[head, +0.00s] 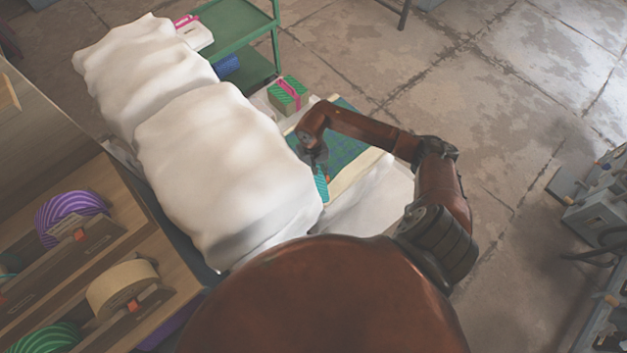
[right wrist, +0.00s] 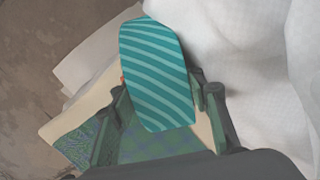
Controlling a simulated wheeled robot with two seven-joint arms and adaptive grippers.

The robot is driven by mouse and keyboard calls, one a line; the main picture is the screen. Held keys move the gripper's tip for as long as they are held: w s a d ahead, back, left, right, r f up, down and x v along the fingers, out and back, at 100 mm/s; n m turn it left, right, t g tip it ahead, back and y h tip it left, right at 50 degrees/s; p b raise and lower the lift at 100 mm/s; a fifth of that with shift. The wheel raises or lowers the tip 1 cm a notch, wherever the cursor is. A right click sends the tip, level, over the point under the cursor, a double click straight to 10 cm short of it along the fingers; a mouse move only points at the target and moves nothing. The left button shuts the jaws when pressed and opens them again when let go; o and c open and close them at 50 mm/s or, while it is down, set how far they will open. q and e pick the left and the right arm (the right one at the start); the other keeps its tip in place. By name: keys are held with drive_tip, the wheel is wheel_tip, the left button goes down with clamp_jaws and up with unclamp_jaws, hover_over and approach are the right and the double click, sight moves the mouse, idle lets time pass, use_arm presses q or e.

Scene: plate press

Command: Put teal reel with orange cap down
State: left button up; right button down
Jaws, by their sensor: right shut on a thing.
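The teal reel (right wrist: 158,75) with lighter diagonal stripes is between the fingers of my right gripper (right wrist: 165,95), which is shut on it. A small orange bit at the reel's left edge in the right wrist view may be its cap. In the head view the reel (head: 321,187) shows small below my right gripper (head: 318,168), beside the large white bulk. A green patterned panel with a pale border (head: 347,180) lies beneath and beyond the gripper. I cannot tell whether the reel touches anything below it. My left gripper is not in view.
Large white lumpy bulks (head: 225,165) stand close left of the gripper. A green box with a pink band (head: 287,93) sits behind the panel, near a green cart (head: 235,30). A wooden rack (head: 165,235) at left holds purple, tan and green reels.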

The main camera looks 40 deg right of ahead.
drive_tip(key=shift+w+f, duration=0.1)
drive_tip(key=shift+f, duration=1.6)
drive_tip(key=shift+f+b, duration=0.1)
drive_tip(key=shift+b, duration=0.2)
drive_tip(key=c, duration=1.1)
unclamp_jaws()
